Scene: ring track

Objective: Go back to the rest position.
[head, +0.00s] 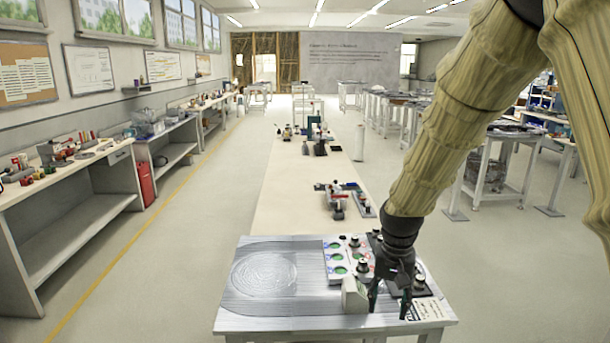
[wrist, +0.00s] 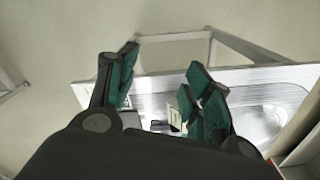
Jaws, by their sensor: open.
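My gripper (head: 389,303) hangs from my tan-sleeved arm at the right front part of the silvery work table (head: 300,312). Its fingers point down and are spread apart, with nothing seen between them. The wrist view shows the green-padded fingers of my gripper (wrist: 163,68) apart, with the table (wrist: 255,78) behind and below them. A pale upright block (head: 354,296) stands just left of the fingers. A white panel (head: 334,249) with green circles and dark-topped knobs lies behind, partly hidden by my wrist. I cannot tell whether the fingertips touch the table.
Beyond stands a long pale bench (head: 290,190) with dark tools (head: 337,197). Side benches (head: 75,185) line the left wall. A white side table (head: 490,165) stands at right. The left aisle floor is clear.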

